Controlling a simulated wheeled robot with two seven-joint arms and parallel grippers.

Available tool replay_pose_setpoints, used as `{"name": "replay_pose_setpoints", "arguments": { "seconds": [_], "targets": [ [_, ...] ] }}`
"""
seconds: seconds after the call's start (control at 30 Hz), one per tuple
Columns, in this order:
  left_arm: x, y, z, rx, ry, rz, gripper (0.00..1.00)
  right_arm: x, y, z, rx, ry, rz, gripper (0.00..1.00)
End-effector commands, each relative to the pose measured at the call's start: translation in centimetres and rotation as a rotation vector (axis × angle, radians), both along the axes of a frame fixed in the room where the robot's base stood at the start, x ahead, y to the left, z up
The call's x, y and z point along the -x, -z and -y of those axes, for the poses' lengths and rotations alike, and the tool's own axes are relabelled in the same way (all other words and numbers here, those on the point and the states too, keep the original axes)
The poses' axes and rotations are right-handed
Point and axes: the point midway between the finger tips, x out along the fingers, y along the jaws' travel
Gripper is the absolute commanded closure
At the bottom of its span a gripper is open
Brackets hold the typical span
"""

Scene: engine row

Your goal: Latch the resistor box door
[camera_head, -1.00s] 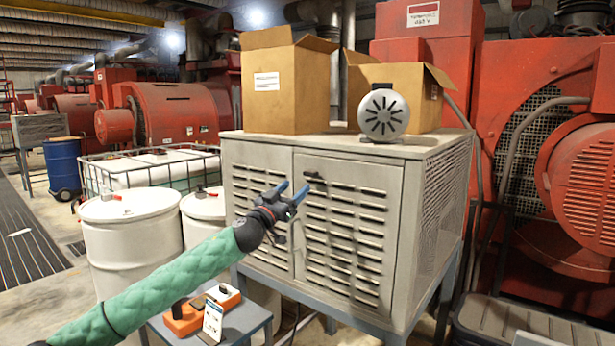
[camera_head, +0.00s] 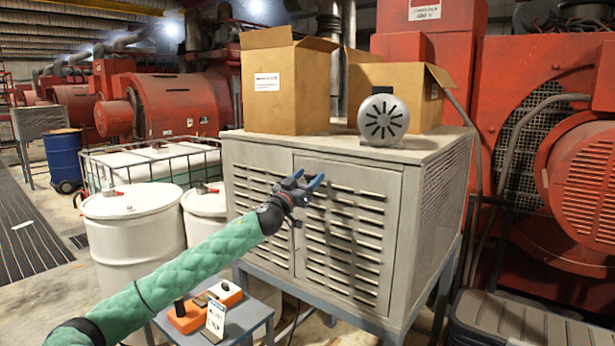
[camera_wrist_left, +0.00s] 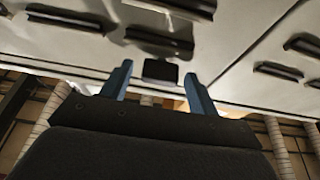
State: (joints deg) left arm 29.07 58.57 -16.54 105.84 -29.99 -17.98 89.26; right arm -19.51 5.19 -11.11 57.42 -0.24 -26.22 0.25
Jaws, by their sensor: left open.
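The resistor box (camera_head: 398,190) is a beige louvered cabinet on a blue-grey stand. Its door (camera_head: 345,245) has rows of slots and looks closed or nearly closed; I cannot tell whether it sits flush. My left gripper (camera_head: 306,178) is open at the door's upper left corner, with its blue fingers pointing at the box. In the left wrist view a small dark latch handle (camera_wrist_left: 160,72) shows between the two blue fingertips of the left gripper (camera_wrist_left: 157,84), with gaps on both sides. In the head view the gripper hides the latch. My right gripper is out of view.
Cardboard boxes (camera_head: 285,85) and a round grey slotted device (camera_head: 383,118) stand on the box top. White drums (camera_head: 135,240) stand at the left. A small table (camera_head: 245,318) with an orange device (camera_head: 186,316) is below my left arm. Red machinery (camera_head: 540,200) is at the right.

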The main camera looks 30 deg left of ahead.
Motion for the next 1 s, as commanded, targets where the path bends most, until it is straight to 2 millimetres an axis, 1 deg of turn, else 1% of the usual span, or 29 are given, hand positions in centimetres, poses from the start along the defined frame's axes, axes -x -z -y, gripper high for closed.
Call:
{"name": "replay_pose_setpoints", "arguments": {
  "seconds": [0.23, 0.27, 0.3, 0.47, 0.5, 0.77, 1.0],
  "targets": [
    [-0.05, 0.04, 0.00, 0.000, 0.000, 0.000, 0.40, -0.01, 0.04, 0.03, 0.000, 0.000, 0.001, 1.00],
    [-0.05, 0.03, 0.00, 0.000, 0.000, 0.000, 0.44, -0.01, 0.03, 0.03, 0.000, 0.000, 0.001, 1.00],
    [-0.05, 0.03, 0.00, 0.000, 0.000, -0.001, 0.52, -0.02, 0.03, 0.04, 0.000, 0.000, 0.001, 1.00],
    [-0.04, 0.04, -0.01, 0.000, 0.000, -0.001, 0.83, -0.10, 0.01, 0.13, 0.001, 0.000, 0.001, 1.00],
    [-0.04, 0.04, -0.02, 0.000, 0.000, -0.001, 0.85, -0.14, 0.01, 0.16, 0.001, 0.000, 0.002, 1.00],
    [-0.05, 0.08, -0.04, -0.024, 0.000, 0.002, 0.85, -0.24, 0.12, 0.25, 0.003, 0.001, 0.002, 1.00],
    [-0.06, 0.13, -0.11, -0.138, 0.000, 0.011, 0.85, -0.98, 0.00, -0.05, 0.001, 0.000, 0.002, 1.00]
  ]
}}
